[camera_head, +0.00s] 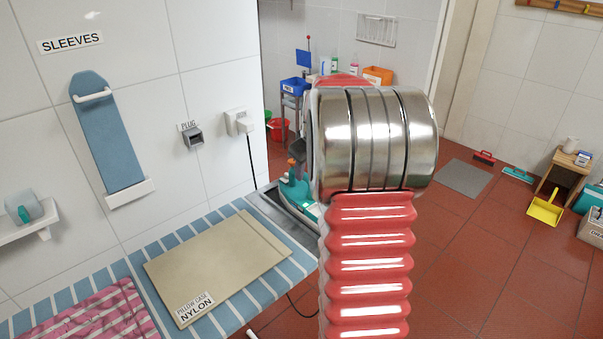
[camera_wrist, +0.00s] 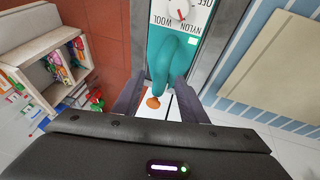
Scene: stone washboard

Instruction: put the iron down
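The teal iron (camera_head: 297,190) shows in the head view at the metal rest (camera_head: 268,205) beside the board, partly hidden by my arm. I cannot tell whether its base touches the rest. In the wrist view, the iron's teal handle (camera_wrist: 172,60) lies between the two dark fingers of my gripper (camera_wrist: 162,92). A white dial plate (camera_wrist: 205,15) marked WOOL, NYLON and OFF shows beyond the handle, with an orange part (camera_wrist: 153,102) near the fingers.
The striped ironing board (camera_head: 226,208) bears a beige pillow case (camera_head: 215,262) labelled NYLON and a pink cloth (camera_head: 92,312). A plug and cord (camera_head: 247,127) are on the wall behind. A small wooden shelf (camera_wrist: 42,45) stands left in the wrist view.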

